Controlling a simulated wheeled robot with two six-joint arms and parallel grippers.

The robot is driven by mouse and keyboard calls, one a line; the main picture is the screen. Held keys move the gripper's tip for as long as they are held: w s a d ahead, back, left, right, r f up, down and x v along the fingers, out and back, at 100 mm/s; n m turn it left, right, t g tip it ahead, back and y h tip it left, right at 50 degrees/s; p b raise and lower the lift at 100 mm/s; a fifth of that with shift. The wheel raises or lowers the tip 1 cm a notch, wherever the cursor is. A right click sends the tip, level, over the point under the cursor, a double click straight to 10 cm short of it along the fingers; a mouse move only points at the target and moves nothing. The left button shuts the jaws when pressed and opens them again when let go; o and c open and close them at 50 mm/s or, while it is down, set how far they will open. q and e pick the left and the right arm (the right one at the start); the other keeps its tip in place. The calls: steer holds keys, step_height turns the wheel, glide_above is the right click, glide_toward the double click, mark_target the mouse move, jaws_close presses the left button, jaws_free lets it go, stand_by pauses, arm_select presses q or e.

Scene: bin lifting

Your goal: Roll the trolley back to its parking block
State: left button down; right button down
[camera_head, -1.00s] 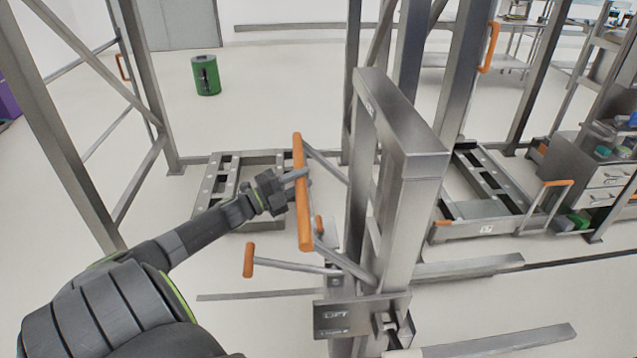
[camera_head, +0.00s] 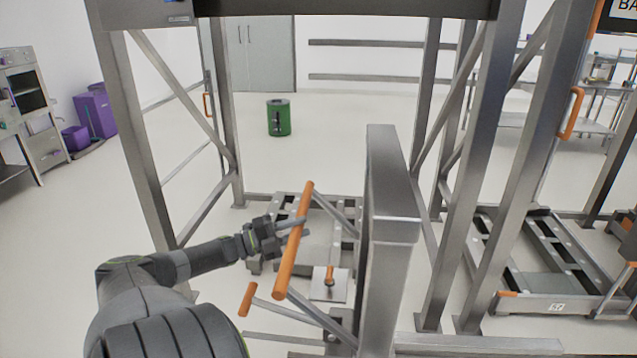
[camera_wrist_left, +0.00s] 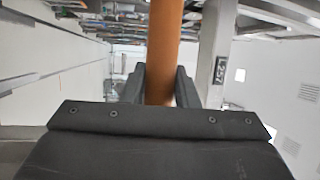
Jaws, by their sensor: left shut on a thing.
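The trolley is a grey metal lift with a tall mast (camera_head: 392,175) and orange handles, standing upright in front of me. My left gripper (camera_head: 297,226) is shut around its long orange handle bar (camera_head: 289,268). In the left wrist view the same bar (camera_wrist_left: 164,45) runs between both fingers of the left gripper (camera_wrist_left: 160,88). A shorter orange grip (camera_head: 248,299) sticks out lower left. The trolley's base is mostly cut off or hidden. I cannot tell which thing is the parking block. My right gripper is out of view.
A metal frame of posts (camera_head: 228,110) stands around the bay ahead. A low metal platform (camera_head: 258,262) lies on its floor, partly behind my gripper. Another low trolley (camera_head: 560,300) stands at right. A green bin (camera_head: 278,119) stands beyond, with open floor around it.

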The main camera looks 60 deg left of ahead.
arm_select(q)
steer(key=shift+s+a+r, duration=0.1)
steer(key=shift+s+a, duration=0.6)
steer(key=shift+s, duration=0.15)
steer(key=c, duration=1.1)
jaws_free()
steer(key=shift+w, duration=0.1)
steer(key=shift+s+a, duration=0.1)
steer(key=shift+s, duration=0.15)
steer(key=shift+b+v, duration=1.85)
steer(key=shift+v, duration=6.75)
